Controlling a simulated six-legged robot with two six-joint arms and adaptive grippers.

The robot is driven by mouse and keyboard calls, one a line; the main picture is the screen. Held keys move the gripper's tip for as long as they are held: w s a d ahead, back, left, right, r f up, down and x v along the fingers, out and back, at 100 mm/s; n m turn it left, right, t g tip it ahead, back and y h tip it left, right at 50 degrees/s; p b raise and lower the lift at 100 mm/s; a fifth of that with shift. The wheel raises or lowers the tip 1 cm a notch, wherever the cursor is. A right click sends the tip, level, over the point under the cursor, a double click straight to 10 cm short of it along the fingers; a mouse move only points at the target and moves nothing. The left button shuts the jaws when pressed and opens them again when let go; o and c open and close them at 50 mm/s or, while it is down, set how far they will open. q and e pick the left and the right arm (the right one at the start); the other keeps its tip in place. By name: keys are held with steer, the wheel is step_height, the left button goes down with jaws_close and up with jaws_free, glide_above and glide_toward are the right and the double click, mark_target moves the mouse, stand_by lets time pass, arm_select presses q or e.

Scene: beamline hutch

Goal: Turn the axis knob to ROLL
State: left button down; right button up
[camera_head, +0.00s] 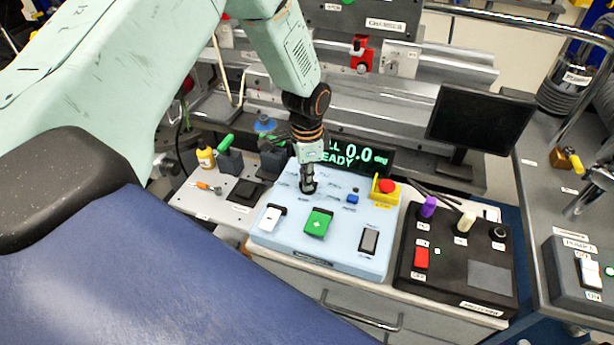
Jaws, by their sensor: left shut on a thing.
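The light-blue control box (335,258) sits on the bench in the middle of the view. My left gripper (308,187) points down onto its upper left part and is shut on the axis knob. The knob is mostly hidden by the fingers, so its pointer cannot be read. The display (358,156) behind the box shows green text: "LL 0.0 deg" and "EADY", with the left part hidden by my gripper. My right gripper is not in view.
The box also has a white rocker (271,217), a green button (317,222), a small blue knob (352,198) and a red emergency button (387,186) on yellow. A black box (457,262) stands close on the right. A monitor (478,118) stands behind.

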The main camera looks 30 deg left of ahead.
arm_select(q)
steer(key=shift+s+m, duration=0.1)
steer(key=shift+m, duration=0.2)
steer(key=c, duration=1.4)
jaws_free()
steer(key=shift+o, duration=0.2)
steer(key=shift+r, duration=0.2)
step_height(320, 180, up, 12)
steer(key=shift+f, duration=0.2)
steer(key=shift+f, duration=0.1)
